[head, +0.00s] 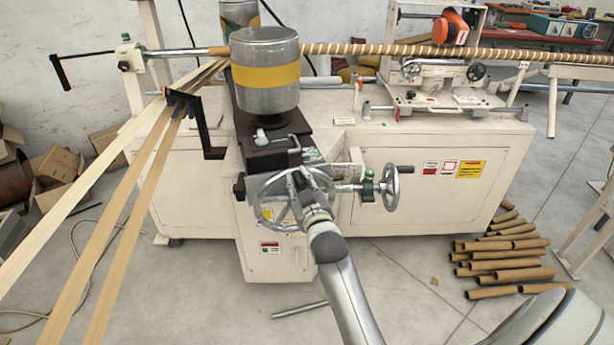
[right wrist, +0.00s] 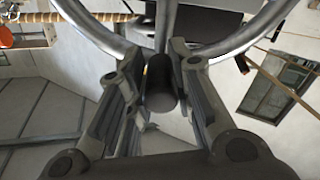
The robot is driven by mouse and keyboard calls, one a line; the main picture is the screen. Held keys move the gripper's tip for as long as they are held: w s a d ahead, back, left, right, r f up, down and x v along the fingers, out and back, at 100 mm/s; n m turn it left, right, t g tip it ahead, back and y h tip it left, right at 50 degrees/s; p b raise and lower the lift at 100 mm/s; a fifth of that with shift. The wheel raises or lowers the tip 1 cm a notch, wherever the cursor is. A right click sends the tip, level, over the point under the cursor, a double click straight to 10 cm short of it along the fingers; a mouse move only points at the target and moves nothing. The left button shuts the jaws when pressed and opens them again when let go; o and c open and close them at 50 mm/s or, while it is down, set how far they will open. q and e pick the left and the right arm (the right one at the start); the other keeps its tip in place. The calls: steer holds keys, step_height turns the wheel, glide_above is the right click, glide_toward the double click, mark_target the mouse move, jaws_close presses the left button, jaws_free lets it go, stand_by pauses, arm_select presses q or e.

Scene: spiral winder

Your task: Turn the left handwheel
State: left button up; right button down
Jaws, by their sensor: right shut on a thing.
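The left handwheel (head: 262,205) is a grey metal spoked wheel on the front of the cream machine, low and left of centre. My right gripper (head: 311,190) is at its right side, in front of the rim. In the right wrist view, my right gripper (right wrist: 160,70) has its fingers on either side of a dark cylindrical handle (right wrist: 160,88), shut on it. The wheel's grey rim (right wrist: 240,42) arches beyond the fingers. In the head view the handle is hidden by the gripper. My left gripper is not in view.
A second handwheel (head: 391,188) with a black handle stands close to the right of my gripper. A grey drum with a yellow band (head: 266,75) is above. Paper strips (head: 110,205) run down at the left. Cardboard tubes (head: 510,262) lie on the floor at right.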

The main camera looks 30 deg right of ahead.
steer(key=shift+a, duration=0.1)
steer(key=c, duration=1.3)
jaws_free()
steer(key=v, duration=1.2)
